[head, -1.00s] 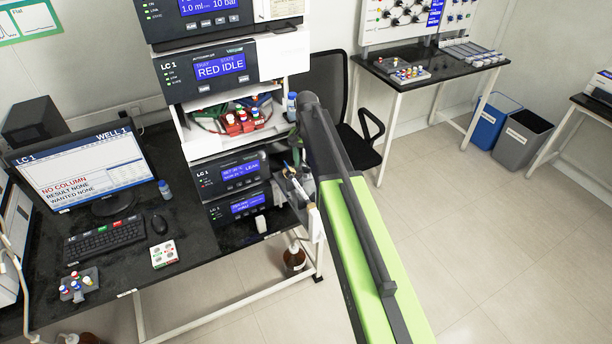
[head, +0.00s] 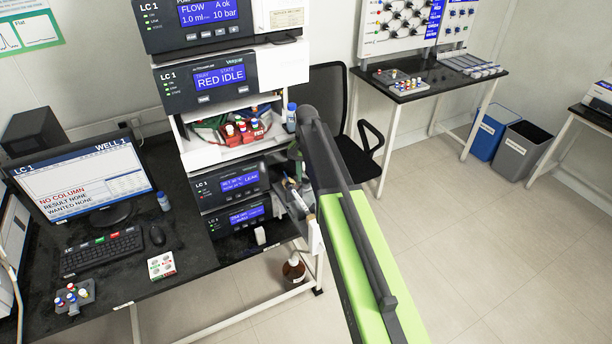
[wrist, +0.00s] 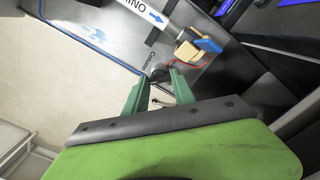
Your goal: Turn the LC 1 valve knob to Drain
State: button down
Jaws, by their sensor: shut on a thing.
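The LC 1 stack (head: 176,82) stands on the black bench at the left centre in the head view. In the wrist view my gripper (wrist: 157,84) has its two green fingers on either side of a small dark knob (wrist: 158,74), shut on it. In the head view my arm hides the knob and most of the gripper.
A yellow-and-blue fitting (wrist: 198,48) with a red wire is right beside the knob. A blue-capped bottle (head: 291,117) stands at the stack's right edge. A black chair (head: 335,110) is behind my arm. Open floor (head: 480,240) lies to the right.

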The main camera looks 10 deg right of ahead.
jog(key=shift+n, duration=0.3)
jog(key=n, duration=0.3)
jog(key=shift+n, duration=0.4)
jog(key=n, duration=0.3)
jog(key=shift+n, duration=0.3)
jog(key=n, duration=0.4)
jog(key=shift+n, duration=2.1)
